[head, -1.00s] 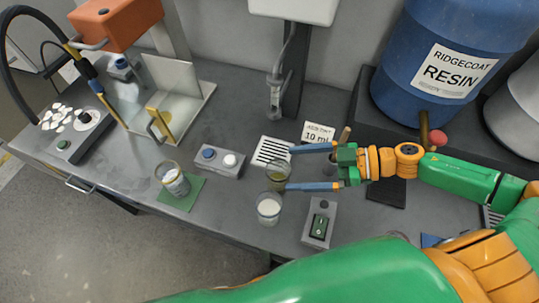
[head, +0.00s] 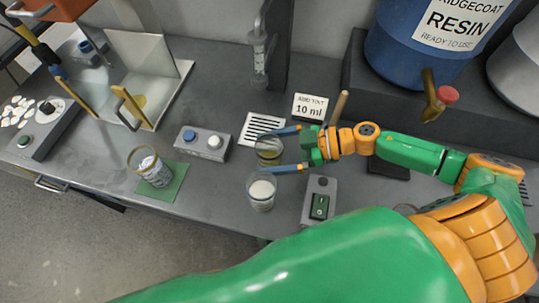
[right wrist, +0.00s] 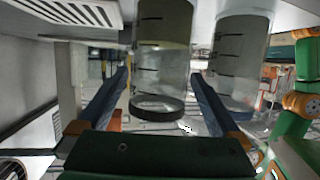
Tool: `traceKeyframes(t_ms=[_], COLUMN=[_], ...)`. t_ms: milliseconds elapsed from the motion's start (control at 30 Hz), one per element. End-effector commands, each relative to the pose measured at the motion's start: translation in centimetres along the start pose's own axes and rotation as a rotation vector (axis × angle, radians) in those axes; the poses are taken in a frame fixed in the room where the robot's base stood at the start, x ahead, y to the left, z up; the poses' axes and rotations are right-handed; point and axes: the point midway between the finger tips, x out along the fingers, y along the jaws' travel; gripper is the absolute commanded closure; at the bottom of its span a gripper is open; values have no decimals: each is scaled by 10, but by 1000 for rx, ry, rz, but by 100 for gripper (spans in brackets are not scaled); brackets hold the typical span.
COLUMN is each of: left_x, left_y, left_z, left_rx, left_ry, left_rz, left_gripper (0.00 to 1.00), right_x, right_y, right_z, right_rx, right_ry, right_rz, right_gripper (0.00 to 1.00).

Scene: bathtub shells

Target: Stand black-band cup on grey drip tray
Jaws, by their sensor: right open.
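A clear cup (head: 268,152) with olive liquid stands on the bench at the front edge of a pale slotted drip tray (head: 252,139). In the right wrist view this cup (right wrist: 160,70) appears upside down, with a black band at its rim. My right gripper (head: 254,154) is open, with one blue finger on each side of the cup; contact cannot be told. In the right wrist view the cup lies between the open fingers (right wrist: 160,92). My left gripper is not in view.
A cup with white contents (head: 262,192) stands close in front of the near finger. A switch box (head: 319,200), a two-button box (head: 203,143) and a "10 ml" sign (head: 309,107) are nearby. Another cup (head: 150,167) stands on a green mat (head: 174,187).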

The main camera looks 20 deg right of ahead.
Motion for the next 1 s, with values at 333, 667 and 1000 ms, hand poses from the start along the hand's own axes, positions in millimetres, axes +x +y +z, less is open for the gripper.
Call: traceKeyframes(t_ms=[333,667,1000], left_x=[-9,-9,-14], left_y=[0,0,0], left_z=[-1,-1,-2], left_rx=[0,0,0], left_ry=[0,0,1], left_rz=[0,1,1], left_gripper=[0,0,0], right_x=[28,28,25], right_y=[0,0,1], right_z=[-1,-1,-6], right_rx=[0,0,1], right_ry=[-1,-1,0], right_rz=[-1,-1,0], right_gripper=[0,76,86])
